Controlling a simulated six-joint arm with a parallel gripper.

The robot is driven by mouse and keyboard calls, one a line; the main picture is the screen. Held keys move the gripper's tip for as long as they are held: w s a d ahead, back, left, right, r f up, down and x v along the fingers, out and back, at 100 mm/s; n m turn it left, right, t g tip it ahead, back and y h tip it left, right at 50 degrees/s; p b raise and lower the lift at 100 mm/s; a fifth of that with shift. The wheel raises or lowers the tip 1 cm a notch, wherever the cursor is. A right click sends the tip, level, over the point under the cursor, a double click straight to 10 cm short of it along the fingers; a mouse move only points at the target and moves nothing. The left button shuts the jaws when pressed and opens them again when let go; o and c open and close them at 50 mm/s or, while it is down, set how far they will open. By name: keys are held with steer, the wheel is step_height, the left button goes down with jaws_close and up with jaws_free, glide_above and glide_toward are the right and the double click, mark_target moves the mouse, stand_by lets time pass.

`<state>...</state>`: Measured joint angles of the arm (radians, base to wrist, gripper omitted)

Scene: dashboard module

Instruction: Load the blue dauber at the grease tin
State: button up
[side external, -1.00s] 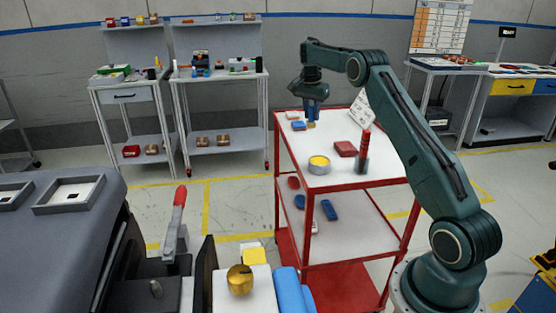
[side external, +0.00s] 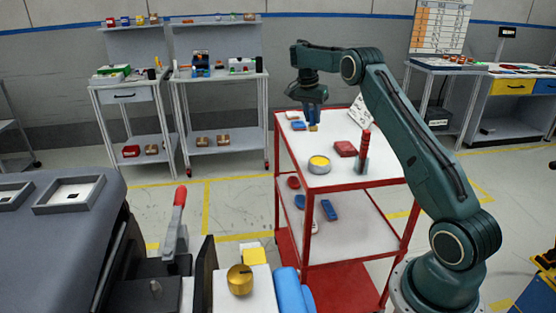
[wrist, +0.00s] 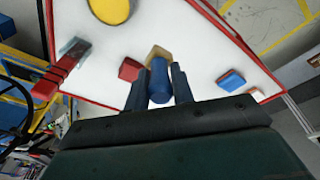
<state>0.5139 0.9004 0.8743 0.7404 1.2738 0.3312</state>
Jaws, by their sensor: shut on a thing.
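The blue dauber (wrist: 159,80) is a short blue cylinder with a tan end (wrist: 156,53). It stands between the two dark fingers of my gripper (wrist: 159,86), which is shut on it. In the side view my gripper (side external: 312,121) is low over the back left part of the red cart's top, with the tan end just below the fingers. I cannot tell whether that end touches the surface. The grease tin (side external: 319,164), round with yellow grease inside, sits apart from the gripper, nearer the cart's front. It is partly cut off at the top of the wrist view (wrist: 110,9).
The white cart top (side external: 330,182) also bears a red block (side external: 345,149), an upright red-handled tool in a grey holder (side external: 362,164), and a blue block (side external: 298,126) close left of my gripper. A white card (side external: 361,109) stands at the back. Room between gripper and tin looks clear.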

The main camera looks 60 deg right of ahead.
steer(key=s+a+r+g, duration=0.1)
steer(key=s+a+g, duration=0.2)
steer(key=s+a, duration=0.2)
steer(key=shift+s+a+h, duration=0.25)
steer(key=shift+a+h, duration=0.15)
steer(key=shift+a, duration=0.55)
steer(key=shift+f, duration=0.2)
steer(key=shift+f, duration=2.8)
steer(key=shift+f, duration=0.5)
steer(key=shift+r, duration=0.15)
step_height(320, 180, up, 7)
stand_by(0.9)
stand_by(0.3)
steer(key=shift+a+n, duration=0.15)
steer(key=shift+n, duration=0.15)
